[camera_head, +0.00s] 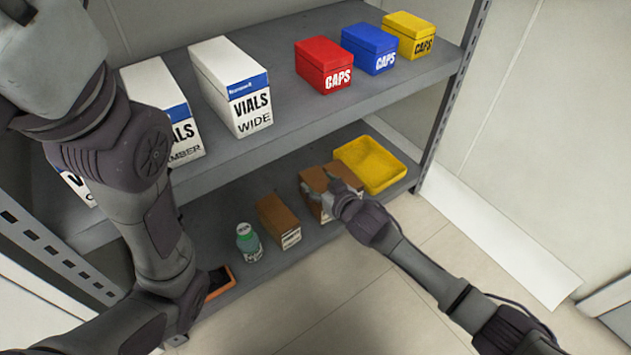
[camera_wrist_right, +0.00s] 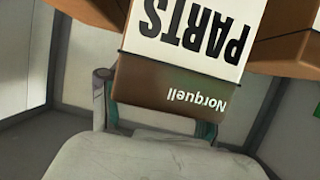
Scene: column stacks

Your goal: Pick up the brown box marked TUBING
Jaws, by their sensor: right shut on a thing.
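My right gripper (camera_head: 331,187) is at a brown box (camera_head: 314,205) on the lower shelf. In the right wrist view, the gripper's fingers (camera_wrist_right: 154,115) are shut on this box, one on each side. Its white label reads PARTS (camera_wrist_right: 195,30), upside down, with Norquell on its brown face. Another brown box (camera_head: 278,221) stands to the left on the lower shelf; its label is too small to read. No TUBING marking is legible. Brown boxes also show at the upper left (camera_wrist_right: 78,12) and right (camera_wrist_right: 290,45) in the wrist view. My left gripper (camera_head: 20,10) is only partly visible at the top left.
A yellow bin (camera_head: 371,163) stands right of the held box. A green bottle (camera_head: 248,243) and an orange-edged dark tray (camera_head: 219,282) are to the left. White VIALS boxes (camera_head: 231,86) and red (camera_head: 323,65), blue (camera_head: 369,48) and yellow (camera_head: 409,35) CAPS boxes stand on the shelf above.

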